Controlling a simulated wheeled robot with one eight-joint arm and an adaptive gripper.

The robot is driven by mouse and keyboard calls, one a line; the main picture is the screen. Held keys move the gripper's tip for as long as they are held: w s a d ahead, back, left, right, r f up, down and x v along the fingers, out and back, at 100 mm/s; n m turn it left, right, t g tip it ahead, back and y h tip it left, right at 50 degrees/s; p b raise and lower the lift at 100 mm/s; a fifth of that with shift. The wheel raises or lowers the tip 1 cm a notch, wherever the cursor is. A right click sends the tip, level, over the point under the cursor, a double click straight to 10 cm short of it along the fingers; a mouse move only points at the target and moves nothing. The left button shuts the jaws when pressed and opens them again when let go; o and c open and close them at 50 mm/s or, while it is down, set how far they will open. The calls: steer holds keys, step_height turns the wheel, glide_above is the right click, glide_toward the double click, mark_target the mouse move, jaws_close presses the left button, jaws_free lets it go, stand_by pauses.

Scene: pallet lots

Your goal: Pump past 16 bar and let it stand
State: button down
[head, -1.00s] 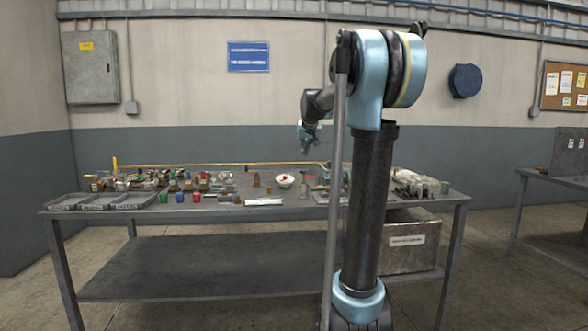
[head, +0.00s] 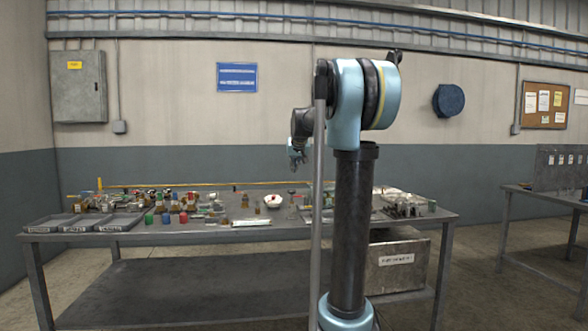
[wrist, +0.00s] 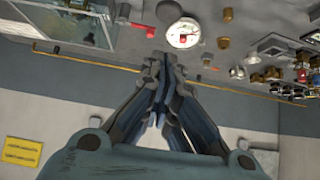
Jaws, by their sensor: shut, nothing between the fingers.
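A round white gauge dial with a red mark (wrist: 183,33) shows at the top of the wrist view, just beyond my fingertips. A white round thing with red on it (head: 273,201), probably the same dial, sits on the grey workbench (head: 200,262) in the head view. My gripper (wrist: 158,62) is shut and empty. In the head view my gripper (head: 297,158) hangs above the back of the bench, apart from the things on it. I cannot make out the dial's reading. I cannot pick out a pump handle for certain; my arm hides part of the bench.
Grey trays (head: 68,225) stand at the bench's left end, beside several small coloured fittings and bottles. A yellow rod (head: 200,185) runs along the back. A crowded tray (head: 403,206) lies right of my arm. A metal box (head: 398,272) stands below. Another table (head: 545,200) is at right.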

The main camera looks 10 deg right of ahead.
glide_above(292, 190)
steer(key=f, duration=0.4)
steer(key=shift+s+d+f, duration=0.1)
steer(key=shift+s, duration=0.2)
step_height(292, 190, down, 3)
steer(key=shift+w+f, duration=0.1)
steer(key=shift+f, duration=0.55)
steer(key=shift+f, duration=1.8)
step_height(292, 190, up, 4)
steer(key=shift+r, duration=0.1)
steer(key=v, duration=0.9)
steer(key=shift+s+r, duration=0.25)
steer(key=shift+s, duration=0.05)
